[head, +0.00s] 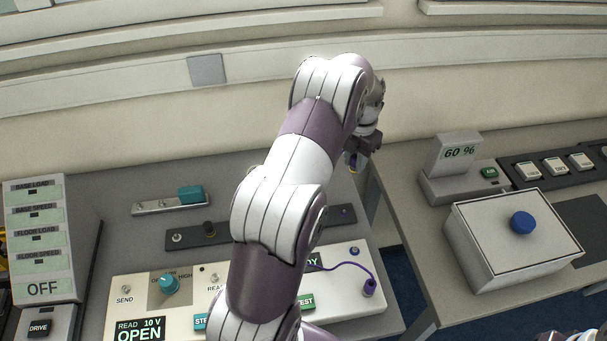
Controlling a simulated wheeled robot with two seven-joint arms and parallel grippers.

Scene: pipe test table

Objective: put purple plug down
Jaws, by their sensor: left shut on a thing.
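My left arm reaches up across the middle of the head view. Its gripper (364,148) is above the far right of the left table, near the gap between the tables. It is shut on the purple plug (353,160), of which only a small purple-blue part shows below the jaws. A purple cable (345,264) comes from behind my arm and curves to a purple fitting (369,287) on the white test panel (345,308). A small part of my right arm shows at the bottom right edge; its jaws cannot be made out.
A teal block (190,194) sits on a strip at the back left. A dark bar (190,238) lies behind the panel. A grey box with a blue knob (522,222) and a GO 96 display (458,153) stand on the right table. A gap separates the tables.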

